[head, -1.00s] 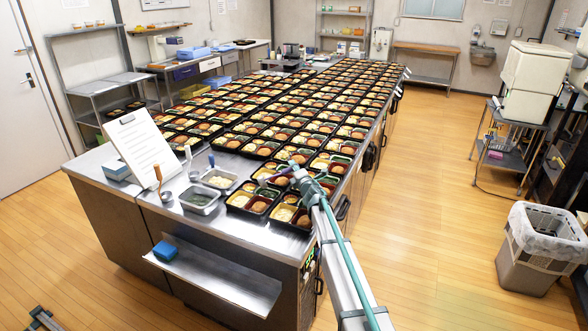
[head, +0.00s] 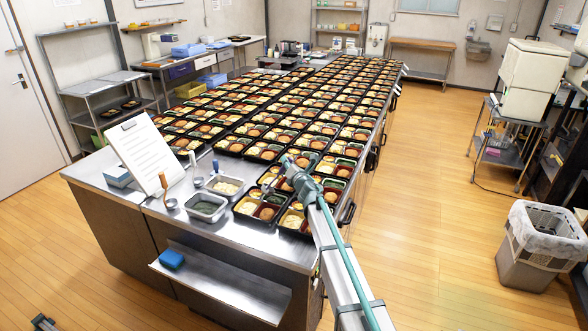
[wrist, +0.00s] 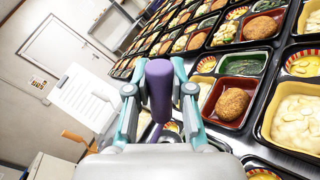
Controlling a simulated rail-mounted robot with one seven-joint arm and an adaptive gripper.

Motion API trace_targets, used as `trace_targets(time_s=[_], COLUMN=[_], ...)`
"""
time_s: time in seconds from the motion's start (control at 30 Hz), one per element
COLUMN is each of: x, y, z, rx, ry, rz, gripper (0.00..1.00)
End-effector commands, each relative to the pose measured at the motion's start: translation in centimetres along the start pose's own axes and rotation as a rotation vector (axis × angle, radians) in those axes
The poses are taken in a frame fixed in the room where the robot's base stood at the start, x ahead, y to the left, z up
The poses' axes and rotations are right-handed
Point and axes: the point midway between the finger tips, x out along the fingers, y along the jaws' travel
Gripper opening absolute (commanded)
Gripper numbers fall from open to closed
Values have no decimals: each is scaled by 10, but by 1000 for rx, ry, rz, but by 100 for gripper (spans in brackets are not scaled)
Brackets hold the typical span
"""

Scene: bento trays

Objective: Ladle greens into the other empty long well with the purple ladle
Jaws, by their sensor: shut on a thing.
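My gripper (head: 288,163) is shut on the purple ladle's handle (wrist: 159,88), which stands upright between the fingers in the wrist view. The ladle's bowl is hidden behind my gripper in the wrist view and too small to make out in the head view. My gripper is above the front trays, right of the pans. The greens (head: 205,207) lie in a metal pan (head: 206,220) near the counter's front edge. A black tray (wrist: 262,112) beside my gripper has a croquette and a long green well (wrist: 243,63) with greens in it. I cannot tell which long well is empty.
A second pan with pale food (head: 225,186) stands behind the greens pan. A brown-handled ladle (head: 164,184) and a blue-handled one (head: 215,166) stand nearby. A clipboard (head: 146,156) leans at the left. Filled trays cover most of the counter closely.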

Motion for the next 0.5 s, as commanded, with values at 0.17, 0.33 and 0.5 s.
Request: trace_targets(time_s=[0.17, 0.33, 0.5], x=[-1, -1, 0], y=[26, 48, 71], z=[-4, -14, -23], rx=[-169, -340, -518], ry=[0, 0, -1], rz=[2, 3, 4], gripper=[0, 0, 0])
